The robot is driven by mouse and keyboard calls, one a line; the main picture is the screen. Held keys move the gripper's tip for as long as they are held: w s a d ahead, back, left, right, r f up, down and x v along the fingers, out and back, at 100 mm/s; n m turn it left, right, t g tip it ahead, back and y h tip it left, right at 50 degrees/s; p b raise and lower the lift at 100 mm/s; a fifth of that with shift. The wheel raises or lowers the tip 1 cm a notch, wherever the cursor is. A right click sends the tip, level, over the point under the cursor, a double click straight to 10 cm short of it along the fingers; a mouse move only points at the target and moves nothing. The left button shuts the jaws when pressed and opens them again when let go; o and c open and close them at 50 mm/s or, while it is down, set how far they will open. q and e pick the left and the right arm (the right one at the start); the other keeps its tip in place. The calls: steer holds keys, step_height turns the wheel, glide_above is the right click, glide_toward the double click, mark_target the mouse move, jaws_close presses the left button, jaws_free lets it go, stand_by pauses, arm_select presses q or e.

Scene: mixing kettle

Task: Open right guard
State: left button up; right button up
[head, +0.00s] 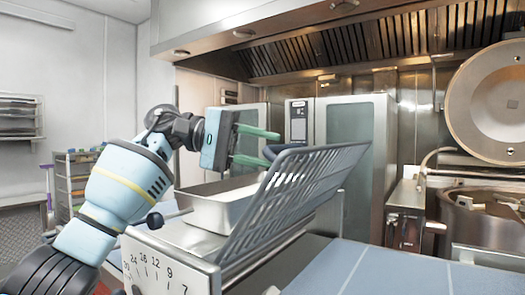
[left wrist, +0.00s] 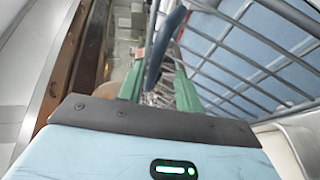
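A grey slotted guard (head: 300,195) slants up to the right from the machine with the number dial (head: 160,275). It also shows in the left wrist view (left wrist: 245,50). A dark blue handle (head: 273,151) sticks out from its upper left edge. My left gripper (head: 275,150) is open, with its green fingers one above the other at the handle. In the left wrist view, the handle (left wrist: 153,75) runs between the spread fingers; I cannot tell whether it touches either. My right gripper is in neither view.
A metal tray (head: 225,212) sits beside the guard, under my left gripper. A blue-grey surface (head: 375,270) extends to the right. Behind stand a tall oven (head: 350,150) and a large kettle with a raised round lid (head: 490,100). A hood (head: 290,30) hangs above.

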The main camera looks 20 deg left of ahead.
arm_select(q)
steer(key=v, duration=0.7)
steer(key=shift+a+b, duration=0.4)
steer(key=shift+f, duration=0.1)
